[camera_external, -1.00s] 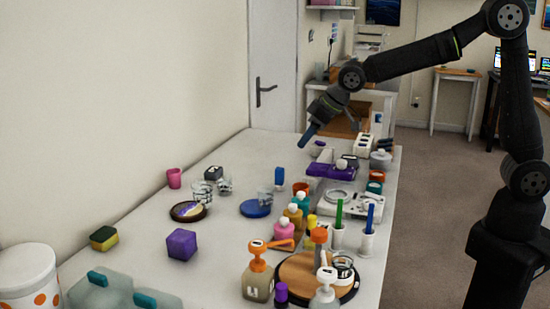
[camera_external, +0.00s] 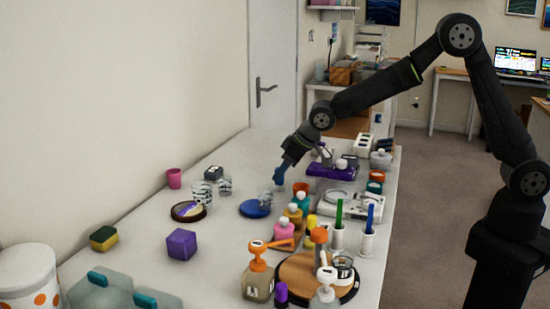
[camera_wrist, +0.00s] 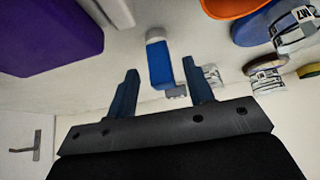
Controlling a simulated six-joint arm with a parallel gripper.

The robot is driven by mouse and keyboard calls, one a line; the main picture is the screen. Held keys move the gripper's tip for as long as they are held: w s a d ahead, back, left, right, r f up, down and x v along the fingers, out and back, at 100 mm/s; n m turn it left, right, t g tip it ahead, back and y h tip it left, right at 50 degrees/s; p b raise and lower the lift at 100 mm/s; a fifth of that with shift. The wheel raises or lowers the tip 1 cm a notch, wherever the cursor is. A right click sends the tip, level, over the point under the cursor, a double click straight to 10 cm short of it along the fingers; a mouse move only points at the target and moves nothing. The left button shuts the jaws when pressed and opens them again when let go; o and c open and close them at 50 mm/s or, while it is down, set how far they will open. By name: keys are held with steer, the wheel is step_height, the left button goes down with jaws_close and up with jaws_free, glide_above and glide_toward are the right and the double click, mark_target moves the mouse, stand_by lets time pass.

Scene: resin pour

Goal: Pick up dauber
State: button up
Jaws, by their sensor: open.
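The dauber, a small blue body with a white end, shows in the wrist view (camera_wrist: 160,64). It appears between the lines of my two fingers, slightly beyond their tips, and neither finger visibly touches it. My gripper (camera_wrist: 159,68) is open and empty. In the external view my gripper (camera_external: 279,178) points down and to the left over the table, at the dauber's place. There its dark blue fingers overlap the dauber, so I cannot tell the two apart or judge the gap.
A purple tray (camera_external: 322,171) lies to the right of my gripper. An orange cup (camera_external: 301,188) stands close by, in front. A blue coaster (camera_external: 250,210) with a glass is front-left. Several bottles crowd the front right. The table toward the back left is clear.

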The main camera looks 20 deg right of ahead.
steer(key=shift+x, duration=1.9)
steer(key=shift+a, duration=0.1)
steer(key=shift+c, duration=0.5)
jaws_close()
